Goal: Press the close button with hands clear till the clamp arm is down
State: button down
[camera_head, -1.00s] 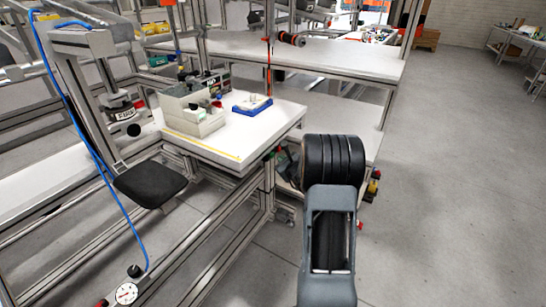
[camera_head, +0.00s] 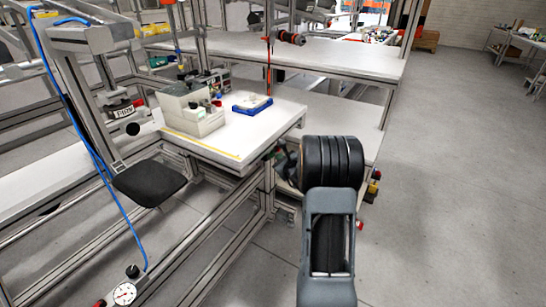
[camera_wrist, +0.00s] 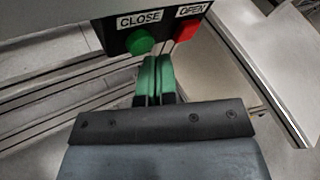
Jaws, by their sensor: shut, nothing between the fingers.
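The green button (camera_wrist: 140,42) under the word CLOSE is on the underside edge of a dark control box (camera_wrist: 112,34) in the wrist view. A red button (camera_wrist: 187,28) under the word OPEN sits to its right. My gripper (camera_wrist: 158,64) is shut and empty, its green fingers side by side. Its tips are just below and right of the green button, between the two buttons; I cannot tell whether they touch it. In the head view my arm's wrist hides the gripper and the buttons. I cannot make out the clamp arm for certain in either view.
A white bench (camera_head: 272,128) holds grey bins (camera_head: 190,112) and a blue tray (camera_head: 252,104). At left stands an aluminium frame (camera_head: 85,90) with a blue hose (camera_head: 98,165) and a black pad (camera_head: 150,182). A gauge (camera_head: 124,293) is at lower left. Open floor (camera_head: 455,190) lies right.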

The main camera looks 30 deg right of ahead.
jog(key=shift+w+a+b, duration=0.2)
jog(key=shift+w+b, duration=0.2)
jog(key=shift+w, duration=0.05)
dwell(0.6)
jog(key=shift+s, duration=0.1)
jog(key=shift+s+d, duration=0.4)
jog(key=shift+s, duration=0.35)
jog(key=shift+s+d+b, duration=0.1)
jog(key=shift+s+d, duration=0.3)
jog(key=shift+s, duration=0.35)
jog(key=shift+s+d+b, duration=0.1)
jog(key=shift+s+d, duration=0.3)
jog(key=shift+s, duration=0.3)
jog(key=shift+s+d+b, duration=0.1)
jog(key=shift+s+d, duration=0.3)
jog(key=shift+s, duration=0.35)
